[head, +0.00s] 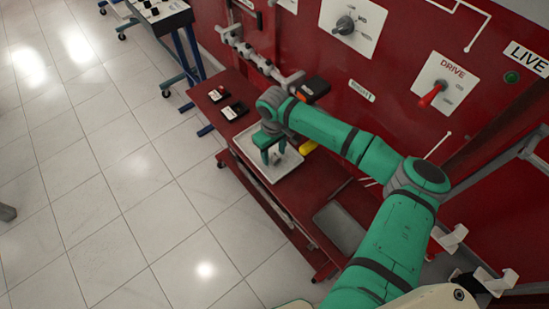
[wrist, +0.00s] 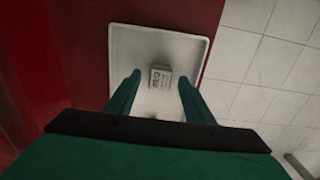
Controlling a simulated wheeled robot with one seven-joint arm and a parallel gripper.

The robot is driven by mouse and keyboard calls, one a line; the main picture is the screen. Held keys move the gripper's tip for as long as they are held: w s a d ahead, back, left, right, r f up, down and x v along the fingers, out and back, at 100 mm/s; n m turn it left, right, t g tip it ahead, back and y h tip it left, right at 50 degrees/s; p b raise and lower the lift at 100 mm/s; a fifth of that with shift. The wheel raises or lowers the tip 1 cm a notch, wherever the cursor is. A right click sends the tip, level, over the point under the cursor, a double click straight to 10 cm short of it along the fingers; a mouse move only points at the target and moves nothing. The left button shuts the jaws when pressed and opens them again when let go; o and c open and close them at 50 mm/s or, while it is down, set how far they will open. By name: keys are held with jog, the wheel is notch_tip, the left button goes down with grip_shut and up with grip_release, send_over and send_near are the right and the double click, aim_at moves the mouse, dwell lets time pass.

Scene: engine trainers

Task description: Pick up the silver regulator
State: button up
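The silver regulator (wrist: 160,78) is a small grey box with dark markings on its top. It sits in a white tray (wrist: 190,45) in the wrist view. My gripper (wrist: 160,88) is open above the tray, with a green finger to each side of the regulator in the picture. I cannot tell how high the fingertips are above it. In the head view my gripper (head: 273,152) points down over the white tray (head: 258,172). A small grey shape beside the fingers there may be the regulator, mostly hidden by the gripper.
The tray stands on a red bench (head: 225,118). A red panel (head: 400,70) with switches rises behind.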

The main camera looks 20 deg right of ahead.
jog(key=c, duration=1)
jog(key=shift+r, duration=0.1)
jog(key=shift+c, duration=0.2)
